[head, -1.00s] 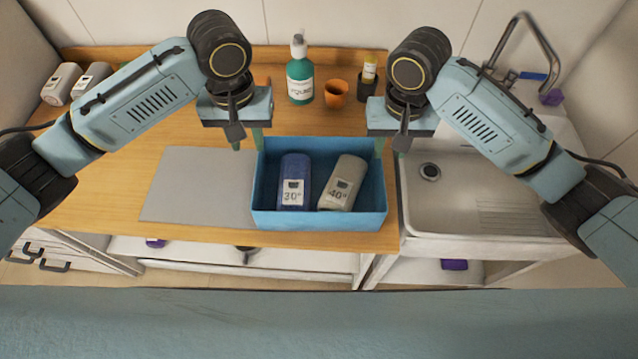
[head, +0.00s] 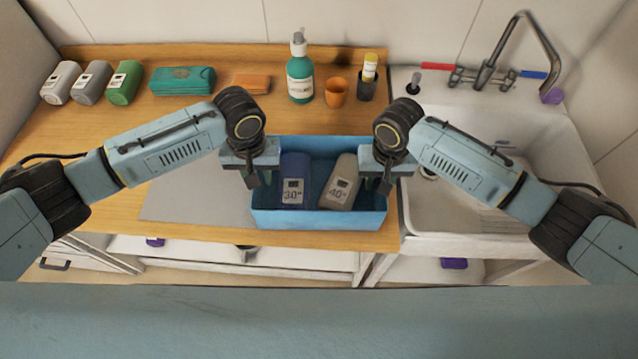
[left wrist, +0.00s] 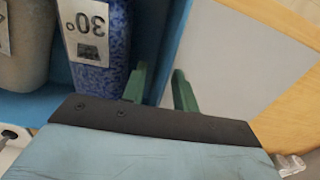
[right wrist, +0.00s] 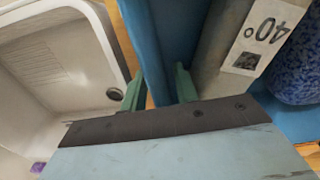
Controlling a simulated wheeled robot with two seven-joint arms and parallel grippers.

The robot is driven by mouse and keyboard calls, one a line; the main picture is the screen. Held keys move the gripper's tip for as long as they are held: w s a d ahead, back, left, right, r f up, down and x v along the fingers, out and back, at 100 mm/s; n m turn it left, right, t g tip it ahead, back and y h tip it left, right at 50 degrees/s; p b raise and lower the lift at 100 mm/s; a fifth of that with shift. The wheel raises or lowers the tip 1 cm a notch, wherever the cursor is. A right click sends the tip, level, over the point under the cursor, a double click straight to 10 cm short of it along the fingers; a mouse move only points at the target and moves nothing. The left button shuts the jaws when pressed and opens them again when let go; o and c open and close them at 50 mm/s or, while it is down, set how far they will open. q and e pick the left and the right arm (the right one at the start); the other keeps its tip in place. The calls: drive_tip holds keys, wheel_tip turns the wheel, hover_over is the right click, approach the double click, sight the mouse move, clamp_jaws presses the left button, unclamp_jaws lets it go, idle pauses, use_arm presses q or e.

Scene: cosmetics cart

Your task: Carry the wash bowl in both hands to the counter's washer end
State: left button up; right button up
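The wash bowl is a blue rectangular tub (head: 318,219) at the right end of the wooden counter, beside the sink. It holds a blue bundle marked 30° (head: 293,170) and a grey bundle marked 40° (head: 342,175). My left gripper (head: 252,182) is open at the bowl's left wall; in the left wrist view its green fingers (left wrist: 159,88) stand apart on either side of that wall. My right gripper (head: 386,186) is open at the right wall; in the right wrist view its fingers (right wrist: 159,88) straddle that wall with gaps. The fingertips are partly hidden in the head view.
A grey mat (head: 185,195) lies left of the bowl. The white sink (head: 470,215) with a tap (head: 488,72) is on the right. A green bottle (head: 300,78), an orange cup (head: 336,93), a teal case (head: 182,80) and several rolled bundles (head: 92,82) stand along the back.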

use_arm(q)
clamp_jaws()
use_arm(e)
clamp_jaws()
use_arm(q)
drive_tip(key=shift+r, duration=0.2)
use_arm(e)
drive_tip(key=shift+r, duration=0.2)
